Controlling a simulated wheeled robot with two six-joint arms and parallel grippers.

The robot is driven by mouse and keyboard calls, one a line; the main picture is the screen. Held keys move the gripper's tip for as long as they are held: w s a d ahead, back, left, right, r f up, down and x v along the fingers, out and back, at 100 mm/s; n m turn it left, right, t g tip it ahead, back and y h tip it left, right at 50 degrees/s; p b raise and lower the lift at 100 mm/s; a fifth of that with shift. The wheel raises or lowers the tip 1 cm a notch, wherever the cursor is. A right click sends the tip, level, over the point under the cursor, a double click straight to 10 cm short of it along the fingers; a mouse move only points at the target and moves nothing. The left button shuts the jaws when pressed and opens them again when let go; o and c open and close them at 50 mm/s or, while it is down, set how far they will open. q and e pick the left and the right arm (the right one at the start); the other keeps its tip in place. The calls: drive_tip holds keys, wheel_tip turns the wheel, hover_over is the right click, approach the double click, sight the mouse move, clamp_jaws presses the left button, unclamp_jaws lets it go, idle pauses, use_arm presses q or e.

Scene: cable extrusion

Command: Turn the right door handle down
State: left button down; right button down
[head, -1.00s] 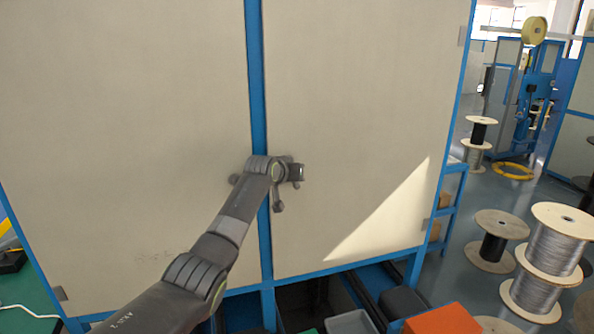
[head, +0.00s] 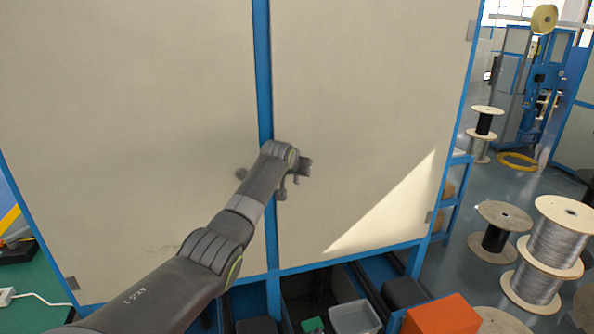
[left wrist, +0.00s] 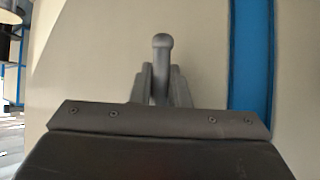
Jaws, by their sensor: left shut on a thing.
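Two tall beige doors meet at a blue post (head: 262,70). A small dark left handle (head: 241,174) sits on the left door. My left arm reaches in from the lower left, and its gripper (head: 304,168) is at the right door, just right of the post. In the left wrist view the gripper (left wrist: 160,88) is shut on the right door handle (left wrist: 162,42), whose rounded end sticks out past the fingers. In the head view my wrist hides much of this handle, so its exact angle is hard to tell. My right gripper is not in view.
Below the doors are a grey bin (head: 355,318) and an orange box (head: 441,315). Cable spools (head: 545,250) stand on the floor at the right. A green surface (head: 40,285) with a white cable lies at the lower left.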

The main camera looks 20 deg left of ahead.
use_arm(q)
drive_tip(key=c, duration=1.7)
unclamp_jaws()
drive_tip(key=shift+s, duration=0.1)
drive_tip(key=b+v, duration=0.5)
drive_tip(key=v, duration=1.2)
drive_tip(key=shift+r+b, duration=0.15)
drive_tip(key=shift+b, duration=0.15)
